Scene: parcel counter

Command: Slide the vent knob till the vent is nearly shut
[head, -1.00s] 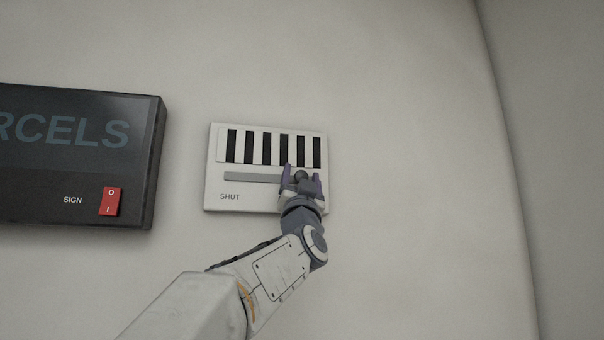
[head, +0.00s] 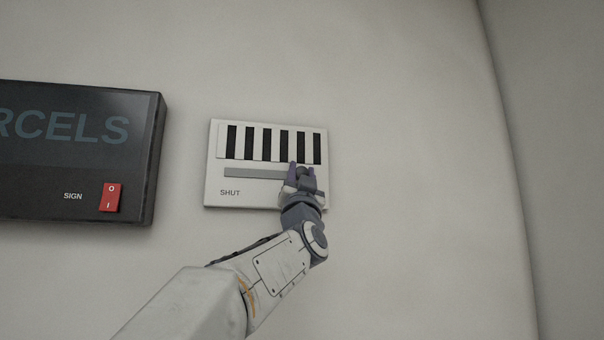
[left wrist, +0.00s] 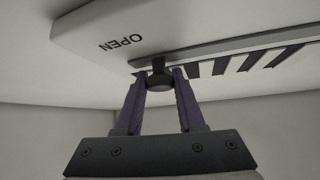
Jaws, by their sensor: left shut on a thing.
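The vent (head: 222,182) is a pale plate on the wall with a row of dark open slots across its upper part. A grey slide track (head: 250,174) runs below the slots, with SHUT lettered at its left end. The dark round knob (left wrist: 160,82) sits toward the right part of the track, near the OPEN lettering (left wrist: 123,43) seen in the left wrist view. My left gripper (head: 302,169) is shut on the knob, with one purple finger on each side of it. It covers the track's right end in the head view. My right gripper is not in view.
A dark PARCELS sign box (head: 80,160) with a red rocker switch (head: 110,198) is on the wall to the left of the vent, with a gap between them. The wall right of the vent is bare up to a corner.

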